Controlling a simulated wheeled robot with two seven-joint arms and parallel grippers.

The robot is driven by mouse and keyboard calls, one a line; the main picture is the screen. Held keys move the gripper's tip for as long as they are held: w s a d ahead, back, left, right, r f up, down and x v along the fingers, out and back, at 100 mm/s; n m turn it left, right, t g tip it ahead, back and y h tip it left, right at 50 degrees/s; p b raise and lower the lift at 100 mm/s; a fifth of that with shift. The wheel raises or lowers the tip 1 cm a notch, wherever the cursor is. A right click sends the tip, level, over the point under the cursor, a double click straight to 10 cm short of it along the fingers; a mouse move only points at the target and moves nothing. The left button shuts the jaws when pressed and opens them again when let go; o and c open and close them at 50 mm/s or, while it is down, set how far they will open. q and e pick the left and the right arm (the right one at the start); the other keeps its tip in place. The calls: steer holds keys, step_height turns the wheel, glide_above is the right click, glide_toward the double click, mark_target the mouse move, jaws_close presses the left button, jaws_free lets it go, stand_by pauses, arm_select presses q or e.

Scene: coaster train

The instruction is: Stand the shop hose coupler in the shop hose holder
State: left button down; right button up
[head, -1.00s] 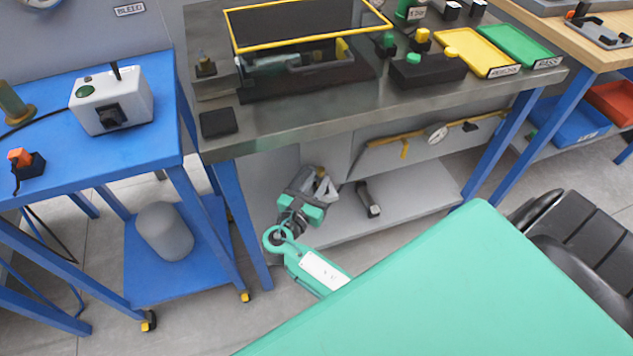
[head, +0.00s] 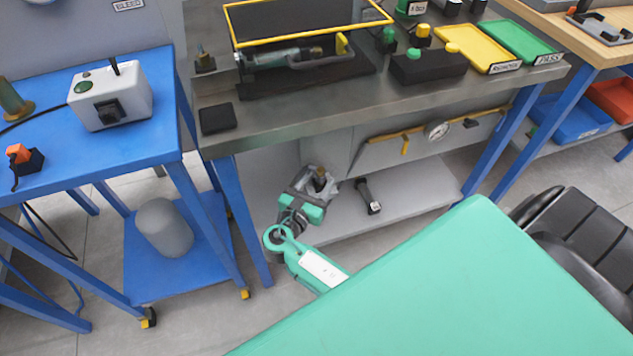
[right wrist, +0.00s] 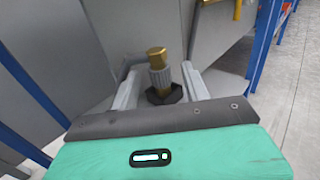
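The coupler, with a brass top and grey ribbed body, shows upright between the fingers of my right gripper in the right wrist view (right wrist: 158,72). Its brass top also shows in the head view (head: 321,172). A black angular piece (right wrist: 165,96), which looks like the holder, surrounds its lower end; I cannot tell how deep the coupler sits. My left gripper is not in view.
The grey bench's lower shelf (head: 405,196) carries a black-ended tool (head: 368,195). A bench leg (head: 243,225) and the blue cart (head: 185,275) are left of my right arm.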

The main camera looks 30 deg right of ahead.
arm_select(q)
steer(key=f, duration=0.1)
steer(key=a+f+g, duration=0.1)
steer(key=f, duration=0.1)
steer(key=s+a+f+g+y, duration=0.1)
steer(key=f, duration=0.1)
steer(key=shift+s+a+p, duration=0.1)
steer(key=shift+p, duration=0.2)
arm_select(e)
steer(key=v, duration=1.4)
steer(key=shift+d+f, duration=0.1)
